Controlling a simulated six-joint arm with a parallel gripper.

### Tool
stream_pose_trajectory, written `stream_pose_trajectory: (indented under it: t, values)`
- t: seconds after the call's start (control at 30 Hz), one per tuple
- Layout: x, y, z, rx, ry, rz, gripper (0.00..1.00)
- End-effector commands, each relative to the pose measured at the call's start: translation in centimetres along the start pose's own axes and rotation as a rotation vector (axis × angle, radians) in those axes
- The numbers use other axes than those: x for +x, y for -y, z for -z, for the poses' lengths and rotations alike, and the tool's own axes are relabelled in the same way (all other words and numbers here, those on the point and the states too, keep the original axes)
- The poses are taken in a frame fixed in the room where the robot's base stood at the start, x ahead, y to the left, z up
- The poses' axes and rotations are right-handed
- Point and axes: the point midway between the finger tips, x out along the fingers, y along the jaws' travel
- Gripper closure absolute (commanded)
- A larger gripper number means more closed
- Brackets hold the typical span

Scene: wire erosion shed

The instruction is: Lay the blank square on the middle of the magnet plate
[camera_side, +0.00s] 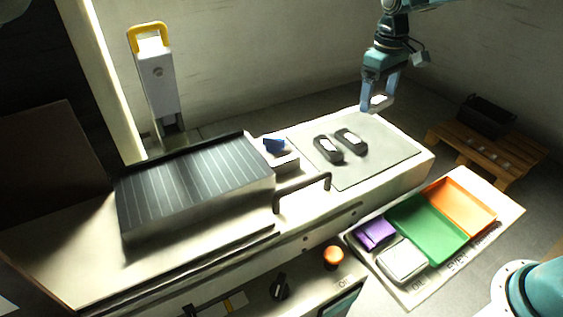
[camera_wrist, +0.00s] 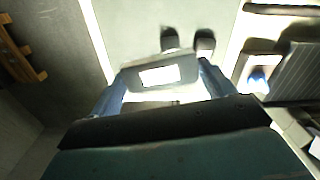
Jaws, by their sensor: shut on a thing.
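My gripper (camera_side: 379,97) is shut on the blank (camera_side: 380,102), holding it in the air above the far right end of the grey mat. In the wrist view the blank (camera_wrist: 135,78) lies between the two blue fingers (camera_wrist: 162,82); it looks like a grey piece with a bright white rectangle on its face. The magnet plate (camera_side: 195,185) is the dark block with light stripes on the left of the bench, well away from my gripper. Part of it shows at the right edge of the wrist view (camera_wrist: 299,75).
Two black pieces with white faces (camera_side: 328,149) lie on the grey mat (camera_side: 385,168). A small tray with a blue item (camera_side: 274,146) and a dark handle (camera_side: 302,186) stand between mat and plate. A yellow-topped post (camera_side: 157,85) rises behind the plate. Coloured bins (camera_side: 428,228) sit in front.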

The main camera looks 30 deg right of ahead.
Motion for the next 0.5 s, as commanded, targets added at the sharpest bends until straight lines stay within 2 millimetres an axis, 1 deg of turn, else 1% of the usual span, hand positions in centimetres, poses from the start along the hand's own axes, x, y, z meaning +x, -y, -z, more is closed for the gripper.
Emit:
stream_pose_trajectory:
  t: [0.5]
  values:
    - [-2.6,-2.8,1.0,-0.504,-0.004,-0.002,0.58]
